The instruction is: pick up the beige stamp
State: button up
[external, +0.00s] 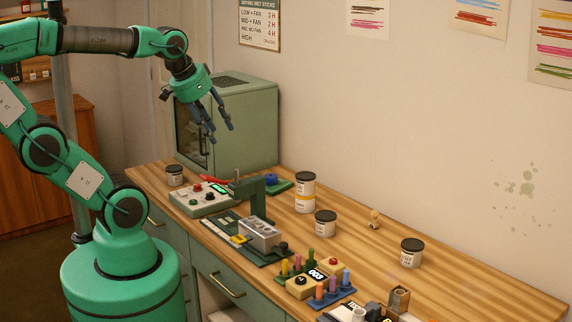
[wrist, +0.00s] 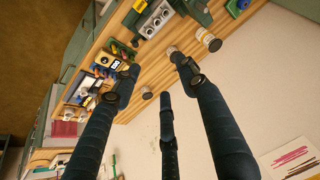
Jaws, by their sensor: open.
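My gripper (external: 220,134) is open and empty, high above the far left part of the table, in front of the green cabinet. It is well to the left of the stamp and above it. In the wrist view my gripper's dark fingers (wrist: 157,76) are spread apart with nothing between them. I cannot make out the stamp for certain there.
A green press (external: 262,235), a control box (external: 201,199) and colored pegs (external: 333,293) line the front. The green cabinet (external: 245,125) stands behind.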

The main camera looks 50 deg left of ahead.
jog(key=w+a+r+m+y+p, duration=0.1)
jog(key=w+r+m+p, duration=0.1)
jog(key=w+m, duration=0.55)
jog(key=m+p, duration=1.1)
jog(key=m, duration=2.1)
send_over(375, 212)
jog(key=s+d, duration=0.2)
jog(key=s, duration=0.4)
notch_tip(375, 212, down, 30)
jog(key=shift+w+r+y, duration=0.25)
jog(key=shift+y, duration=0.15)
jog(key=shift+f, duration=0.15)
jog(key=shift+b+x, duration=0.35)
jog(key=shift+x, duration=3.85)
jog(key=shift+f, duration=0.1)
